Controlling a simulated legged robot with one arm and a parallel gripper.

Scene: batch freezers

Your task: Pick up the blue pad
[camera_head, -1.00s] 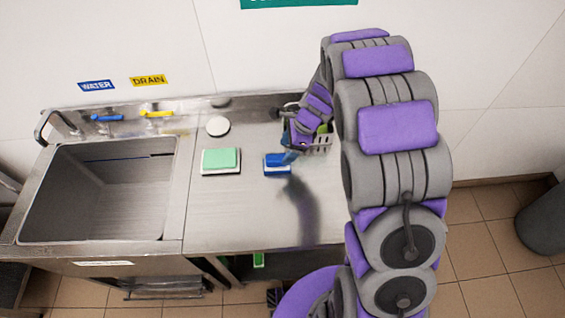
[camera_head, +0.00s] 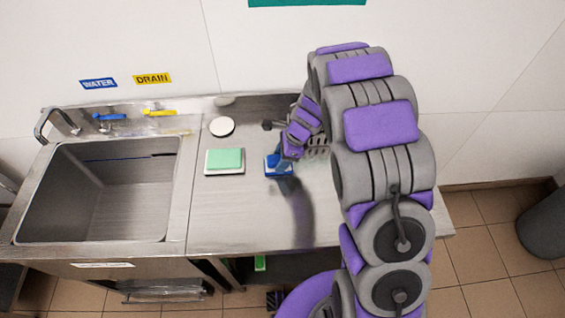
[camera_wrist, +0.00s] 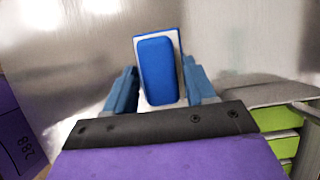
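The blue pad (camera_wrist: 158,72) is a rounded block on a white base, lying on the steel counter. In the wrist view it sits between and just beyond the two blue fingers of my gripper (camera_wrist: 162,90). Whether the fingers touch the counter cannot be told.
A green pad on a white base (camera_head: 225,160) lies left of the blue pad. A round white disc (camera_head: 222,126) lies behind it. The sink (camera_head: 95,190) is at the left. A grey basket (camera_head: 318,145) stands behind my arm. The counter's front is clear.

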